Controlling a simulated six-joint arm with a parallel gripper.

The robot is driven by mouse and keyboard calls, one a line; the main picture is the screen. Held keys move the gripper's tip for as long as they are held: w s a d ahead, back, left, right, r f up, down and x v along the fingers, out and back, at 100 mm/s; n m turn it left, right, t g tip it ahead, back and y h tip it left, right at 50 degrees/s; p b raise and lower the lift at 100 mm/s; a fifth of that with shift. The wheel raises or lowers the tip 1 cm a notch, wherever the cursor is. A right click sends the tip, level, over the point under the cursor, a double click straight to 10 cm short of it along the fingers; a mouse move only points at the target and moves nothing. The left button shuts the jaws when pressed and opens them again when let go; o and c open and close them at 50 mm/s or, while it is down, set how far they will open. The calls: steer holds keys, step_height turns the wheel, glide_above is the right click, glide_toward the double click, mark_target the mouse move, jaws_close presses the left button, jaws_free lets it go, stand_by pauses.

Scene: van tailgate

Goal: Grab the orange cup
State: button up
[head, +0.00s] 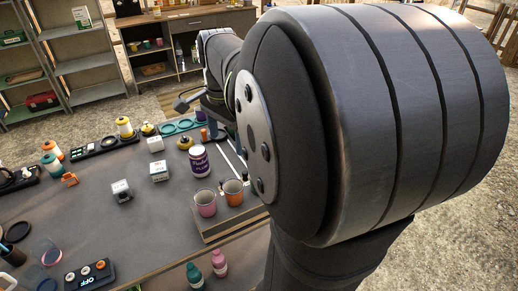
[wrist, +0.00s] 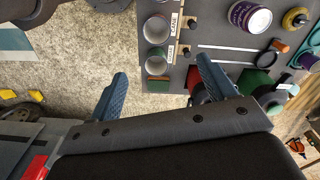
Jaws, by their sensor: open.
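The orange cup (head: 233,192) stands upright at the right end of the table in the head view, beside a pink cup (head: 205,204). Both stand on a low raised board. In the wrist view two round cup mouths, an upper one (wrist: 157,29) and a lower one (wrist: 156,59), show one above the other beside small labels; I cannot tell there which is orange. My gripper (wrist: 160,70) is open and empty, its blue-grey fingers spread wide.
A purple-and-white can (head: 199,160) stands behind the cups. White boxes (head: 159,171), bottles (head: 125,128) and a black device (head: 89,274) are spread over the table. Teal and pink bottles (head: 219,262) stand below the front edge. My arm hides the right side. The table's middle is mostly clear.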

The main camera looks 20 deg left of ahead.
glide_above(233, 187)
steer(key=s, duration=0.2)
step_height(233, 187, down, 13)
steer(key=shift+s+d+f, duration=0.1)
steer(key=shift+d+f, duration=0.15)
steer(key=shift+f, duration=1)
steer(key=shift+d+f, duration=0.25)
steer(key=shift+f, duration=0.95)
steer(key=c, duration=1)
steer(key=shift+c, duration=0.3)
steer(key=shift+r, duration=0.1)
